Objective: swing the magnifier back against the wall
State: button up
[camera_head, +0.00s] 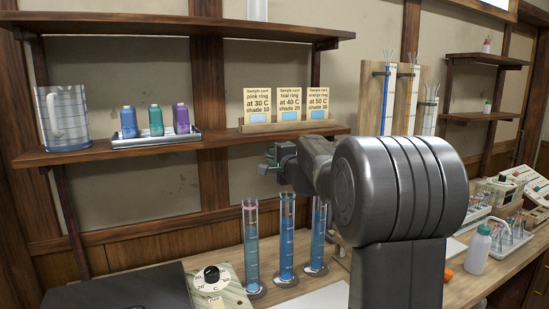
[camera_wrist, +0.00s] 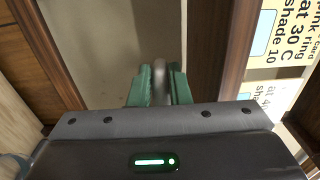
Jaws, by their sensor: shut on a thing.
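My gripper (camera_head: 271,156) is held out in front of the wall, just below the long lower shelf. In the wrist view its two green fingers (camera_wrist: 159,86) are shut on a short rounded grey rod (camera_wrist: 159,72). I cannot tell from this rod alone whether it is part of the magnifier. No lens or full swing arm of the magnifier shows in either view. My own arm covers part of the wall and bench in the head view.
Tall blue-filled cylinders (camera_head: 286,240) stand on the bench below my gripper. A dial unit (camera_head: 215,285) is at front left. Bare wall lies left of the gripper.

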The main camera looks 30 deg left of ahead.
jog(key=shift+a+f, duration=0.1)
jog(key=shift+f, duration=0.25)
